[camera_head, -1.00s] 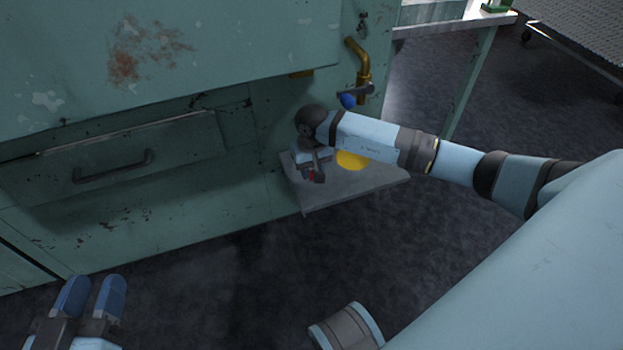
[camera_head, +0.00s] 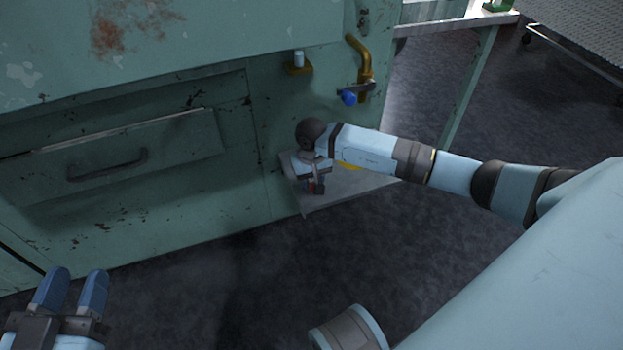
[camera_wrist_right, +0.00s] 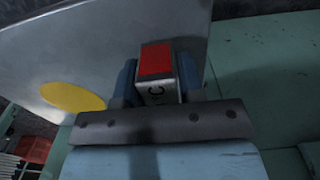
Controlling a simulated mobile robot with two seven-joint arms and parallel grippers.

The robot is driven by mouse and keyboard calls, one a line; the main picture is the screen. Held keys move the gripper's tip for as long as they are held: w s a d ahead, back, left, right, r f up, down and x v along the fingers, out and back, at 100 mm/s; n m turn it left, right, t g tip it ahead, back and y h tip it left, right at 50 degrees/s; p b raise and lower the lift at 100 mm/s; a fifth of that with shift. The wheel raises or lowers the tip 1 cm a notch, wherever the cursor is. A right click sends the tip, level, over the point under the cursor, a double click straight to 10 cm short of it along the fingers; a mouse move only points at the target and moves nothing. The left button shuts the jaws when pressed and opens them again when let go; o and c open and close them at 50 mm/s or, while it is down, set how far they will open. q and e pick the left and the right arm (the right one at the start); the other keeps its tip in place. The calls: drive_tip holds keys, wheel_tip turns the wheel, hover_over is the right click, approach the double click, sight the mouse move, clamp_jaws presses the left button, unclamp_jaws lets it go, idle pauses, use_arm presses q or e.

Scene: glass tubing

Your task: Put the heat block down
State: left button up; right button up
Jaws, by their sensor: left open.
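The heat block (camera_wrist_right: 158,72), a small block with a red face and a pale side marked with a letter, sits between the blue fingers of my right gripper (camera_wrist_right: 158,82) in the right wrist view. The fingers touch both its sides. In the head view my right gripper (camera_head: 315,182) is over the left part of the grey shelf (camera_head: 340,192), with a bit of the red block (camera_head: 319,188) showing. I cannot tell whether the block touches the shelf. My left gripper (camera_head: 70,290) is open and empty at the lower left.
A yellow disc (camera_wrist_right: 72,97) lies on the shelf, mostly behind my arm in the head view. The green cabinet (camera_head: 235,175) has a handled drawer (camera_head: 110,160). A brass pipe with a blue-knobbed valve (camera_head: 348,98) and a bracket holding a white cylinder (camera_head: 299,58) stick out above.

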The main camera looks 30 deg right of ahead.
drive_tip(key=o, duration=0.3)
use_arm(q)
drive_tip(key=shift+r, duration=0.1)
use_arm(e)
drive_tip(key=shift+r, duration=0.2)
wheel_tip(320, 180, up, 4)
drive_tip(key=p, duration=0.3)
drive_tip(key=shift+d+r, duration=0.1)
drive_tip(key=shift+r, duration=0.15)
use_arm(q)
drive_tip(key=s+d+n+p, duration=0.1)
drive_tip(key=n, duration=0.1)
drive_tip(key=s+n+g+p, duration=0.1)
drive_tip(key=p, duration=0.1)
drive_tip(key=shift+s+d+r+n+y, duration=0.15)
drive_tip(key=shift+s+d+n+y, duration=0.2)
drive_tip(key=shift+n+y, duration=0.05)
use_arm(e)
wheel_tip(320, 180, up, 8)
drive_tip(key=shift+r, duration=0.15)
use_arm(q)
drive_tip(key=shift+r, duration=0.2)
